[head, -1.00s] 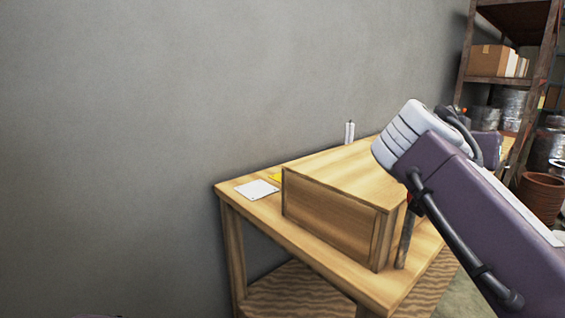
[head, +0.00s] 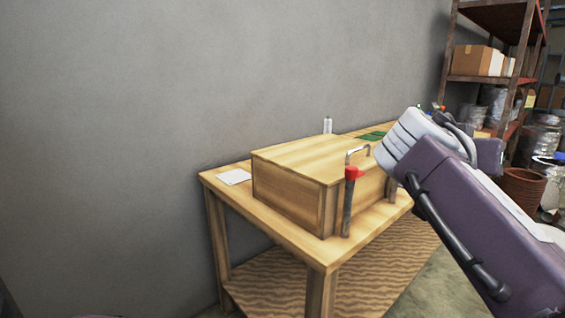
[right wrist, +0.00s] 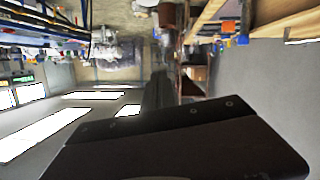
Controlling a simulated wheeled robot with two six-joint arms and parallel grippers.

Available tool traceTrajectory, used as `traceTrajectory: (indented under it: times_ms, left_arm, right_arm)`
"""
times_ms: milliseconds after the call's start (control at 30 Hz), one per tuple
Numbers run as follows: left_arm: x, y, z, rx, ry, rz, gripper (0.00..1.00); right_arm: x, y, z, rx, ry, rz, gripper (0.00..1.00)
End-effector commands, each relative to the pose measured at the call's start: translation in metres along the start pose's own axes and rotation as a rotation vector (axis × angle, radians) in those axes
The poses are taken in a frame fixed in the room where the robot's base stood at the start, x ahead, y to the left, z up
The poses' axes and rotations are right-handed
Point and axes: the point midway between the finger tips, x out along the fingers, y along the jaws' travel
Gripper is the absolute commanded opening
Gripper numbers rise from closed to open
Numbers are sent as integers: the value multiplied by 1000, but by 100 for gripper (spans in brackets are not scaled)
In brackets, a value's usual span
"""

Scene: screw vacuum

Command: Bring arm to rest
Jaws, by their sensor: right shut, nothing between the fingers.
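My right arm (head: 450,190), purple with a grey ribbed joint, comes in from the right in the head view. It is held up in front of the table's right side, and its gripper does not show there. In the right wrist view, a dark gripper body fills the bottom and my right gripper (right wrist: 158,90) points up the picture, shut and empty. My left gripper is in neither view.
A wooden table (head: 305,258) stands against the grey wall. On it are a wooden box (head: 290,198), a red-topped metal rod (head: 348,205), a white card (head: 234,177) and a white cylinder (head: 327,125). A rusty shelf (head: 490,80) stands at the back right.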

Motion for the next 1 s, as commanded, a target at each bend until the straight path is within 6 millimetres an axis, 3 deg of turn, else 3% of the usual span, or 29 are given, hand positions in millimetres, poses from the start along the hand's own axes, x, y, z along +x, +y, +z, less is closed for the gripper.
traceTrajectory:
  times_ms: [167, 367, 567, 667, 767, 867, 1000]
  left_arm:
    - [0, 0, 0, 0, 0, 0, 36]
    - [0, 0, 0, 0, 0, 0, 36]
    - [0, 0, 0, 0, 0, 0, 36]
    - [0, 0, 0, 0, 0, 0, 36]
    - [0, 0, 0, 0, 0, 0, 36]
    - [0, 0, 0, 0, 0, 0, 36]
    - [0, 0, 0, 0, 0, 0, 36]
  right_arm:
    - [12, -6, 23, -48, -50, 16, 0]
    - [28, -22, 64, -118, -141, 7, 0]
    - [45, -45, 133, -232, -291, -43, 0]
    - [51, -58, 185, -311, -400, -90, 0]
    - [50, -70, 254, -401, -548, -163, 0]
    - [38, -77, 327, -478, -708, -255, 0]
    - [5, -78, 418, -535, -915, -390, 0]
